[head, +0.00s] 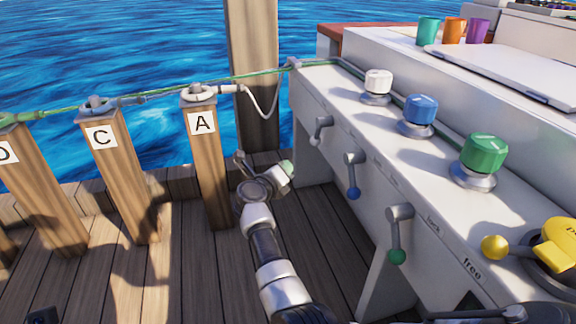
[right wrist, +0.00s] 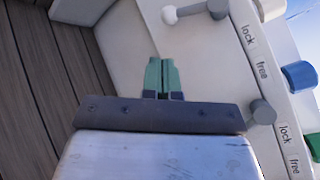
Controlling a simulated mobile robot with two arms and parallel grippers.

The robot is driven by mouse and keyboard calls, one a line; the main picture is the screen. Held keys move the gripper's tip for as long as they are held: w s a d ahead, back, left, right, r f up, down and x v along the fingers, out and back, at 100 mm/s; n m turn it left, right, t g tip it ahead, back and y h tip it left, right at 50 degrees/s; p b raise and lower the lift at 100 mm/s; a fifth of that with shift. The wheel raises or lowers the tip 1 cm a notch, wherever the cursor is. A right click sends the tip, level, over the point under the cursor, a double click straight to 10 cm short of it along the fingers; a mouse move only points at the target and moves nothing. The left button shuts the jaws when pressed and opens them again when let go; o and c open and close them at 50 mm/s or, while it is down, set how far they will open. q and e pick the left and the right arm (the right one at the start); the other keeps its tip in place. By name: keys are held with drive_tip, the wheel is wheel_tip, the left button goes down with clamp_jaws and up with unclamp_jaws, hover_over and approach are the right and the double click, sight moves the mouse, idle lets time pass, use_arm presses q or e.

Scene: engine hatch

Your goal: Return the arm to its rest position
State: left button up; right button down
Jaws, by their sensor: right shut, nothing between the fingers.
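My right arm comes in from the bottom middle of the head view. Its gripper (head: 287,167) is over the deck, between the post marked A and the white console (head: 318,96). In the right wrist view, the teal fingers of the right gripper (right wrist: 162,74) are together with nothing between them. They show against the white console side, apart from the white-tipped lever (right wrist: 170,15).
Levers with white, blue (head: 353,175) and green (head: 398,230) tips hang on the console front. White, blue (head: 418,112) and green (head: 484,153) knobs stand on top. Wooden posts A (head: 207,165) and C (head: 122,185) carry a green rope. Open deck (head: 180,285) lies left of the arm.

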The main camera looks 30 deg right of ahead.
drive_tip(key=shift+s+a, duration=0.2)
drive_tip(key=shift+a, duration=0.05)
idle(0.4)
